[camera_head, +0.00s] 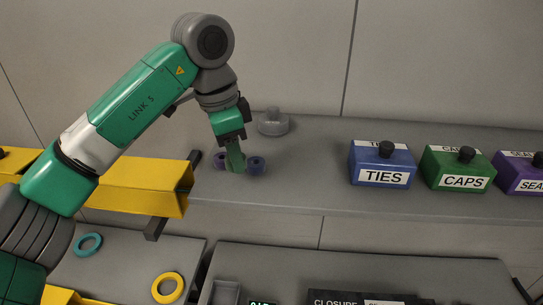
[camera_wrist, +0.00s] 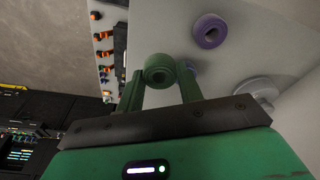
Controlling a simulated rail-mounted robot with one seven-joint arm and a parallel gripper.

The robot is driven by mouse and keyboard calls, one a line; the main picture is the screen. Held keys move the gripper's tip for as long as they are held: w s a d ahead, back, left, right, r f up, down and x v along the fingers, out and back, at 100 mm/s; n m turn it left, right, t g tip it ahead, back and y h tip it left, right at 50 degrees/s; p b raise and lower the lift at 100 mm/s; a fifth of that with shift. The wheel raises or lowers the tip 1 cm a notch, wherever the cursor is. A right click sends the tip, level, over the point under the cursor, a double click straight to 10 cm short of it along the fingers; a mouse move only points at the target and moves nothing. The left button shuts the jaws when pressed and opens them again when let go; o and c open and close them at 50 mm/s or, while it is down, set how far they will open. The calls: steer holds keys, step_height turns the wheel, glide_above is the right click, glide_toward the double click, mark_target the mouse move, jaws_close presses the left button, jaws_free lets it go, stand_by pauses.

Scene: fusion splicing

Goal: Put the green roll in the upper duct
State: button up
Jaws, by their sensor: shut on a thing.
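The green roll (camera_wrist: 160,70) is between the two fingertips of my gripper (camera_wrist: 160,80) in the wrist view, its round end and dark hole facing the camera. In the head view my gripper (camera_head: 236,160) points down over the grey upper shelf, shut on the roll; there the roll is hard to separate from the green fingers. The upper yellow duct (camera_head: 140,187) lies left of my gripper, partly behind my arm. Its inside cannot be made out.
A grey round piece (camera_head: 273,124) stands behind. Blue TIES (camera_head: 383,164) and green CAPS (camera_head: 458,169) boxes stand right. Teal (camera_head: 88,244) and yellow (camera_head: 167,287) rings lie below.

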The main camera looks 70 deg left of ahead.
steer(key=shift+s+a+r, duration=0.1)
steer(key=shift+s, duration=0.85)
steer(key=shift+s+a+r, duration=0.1)
steer(key=shift+s, duration=0.85)
